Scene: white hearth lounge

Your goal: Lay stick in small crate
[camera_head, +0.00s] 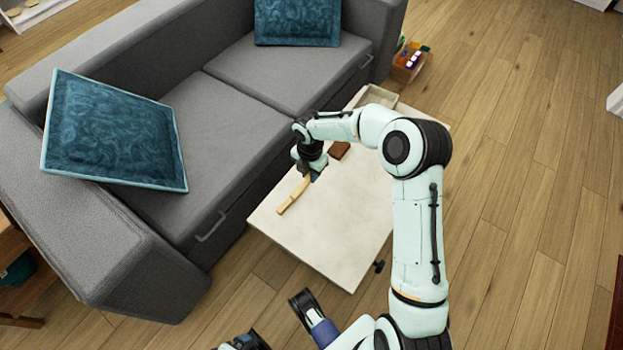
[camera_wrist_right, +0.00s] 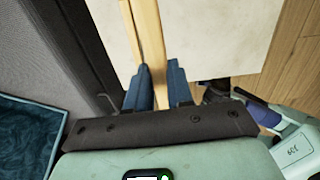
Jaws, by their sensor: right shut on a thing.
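A light wooden stick (camera_head: 290,199) is at the table's edge near the sofa. It also shows in the right wrist view (camera_wrist_right: 150,40), running from the top down between the fingers. My right gripper (camera_head: 314,176) is shut on it, with its two dark blue fingers (camera_wrist_right: 160,85) on either side. I cannot tell whether the stick touches the table. A small pale crate (camera_head: 378,96) stands at the table's far end, partly hidden behind my right arm. Dark and blue parts of mine (camera_head: 315,316) show at the bottom; the left gripper's jaws cannot be made out.
The pale low table (camera_head: 335,225) is mostly bare. A brown block (camera_head: 340,150) lies on it beyond the right gripper. A grey sofa (camera_head: 225,110) with blue cushions stands close along the table's left side. A box of colourful items (camera_head: 408,70) stands on the wooden floor behind.

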